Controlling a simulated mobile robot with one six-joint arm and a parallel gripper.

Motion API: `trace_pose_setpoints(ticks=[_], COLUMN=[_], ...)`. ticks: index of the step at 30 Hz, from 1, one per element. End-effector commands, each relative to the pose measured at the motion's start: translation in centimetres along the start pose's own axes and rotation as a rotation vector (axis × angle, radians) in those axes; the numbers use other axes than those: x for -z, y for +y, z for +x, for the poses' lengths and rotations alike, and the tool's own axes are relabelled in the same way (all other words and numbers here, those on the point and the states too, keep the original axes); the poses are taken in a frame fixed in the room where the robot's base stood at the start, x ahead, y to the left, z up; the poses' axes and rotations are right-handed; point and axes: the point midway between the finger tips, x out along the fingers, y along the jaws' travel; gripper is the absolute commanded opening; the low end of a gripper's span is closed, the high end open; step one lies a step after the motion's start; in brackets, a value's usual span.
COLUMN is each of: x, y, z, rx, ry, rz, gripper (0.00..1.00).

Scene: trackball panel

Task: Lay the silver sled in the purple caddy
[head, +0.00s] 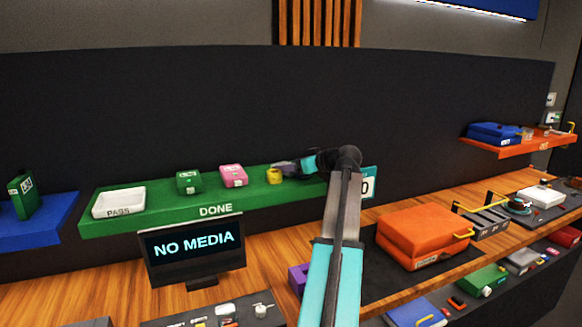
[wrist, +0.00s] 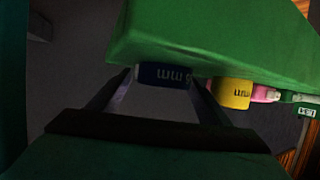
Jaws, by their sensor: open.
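A purple object (head: 297,277), perhaps the purple caddy, shows in the head view left of my arm, which hides part of it. I cannot pick out the silver sled for sure in either view. My gripper (head: 288,169) is at the right part of the green shelf, close to a small yellow block (head: 274,176). In the wrist view my gripper (wrist: 157,80) is open, with a dark blue block (wrist: 165,74) marked "mm" between or just beyond its fingertips. Contact cannot be told. The yellow block (wrist: 231,93) is beside it.
The green DONE shelf (head: 255,198) also holds a pink block (head: 233,176), a green block (head: 189,182) and a white PASS tray (head: 119,203). An orange case (head: 424,238) lies on the wooden bench right of my arm. A monitor (head: 194,251) stands below the shelf.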

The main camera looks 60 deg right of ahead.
Motion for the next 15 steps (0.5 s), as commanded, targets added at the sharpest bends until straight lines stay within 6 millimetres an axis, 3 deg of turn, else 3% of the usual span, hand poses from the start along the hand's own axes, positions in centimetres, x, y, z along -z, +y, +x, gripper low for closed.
trace_pose_setpoints(ticks=[5,15], x=[0.2,0.1], y=[0.0,0.0], z=[-0.3,-4.9], rx=[-0.001,-0.002], ry=[0.0,0.001], rz=[0.0,0.0], gripper=[0.72,0.72])
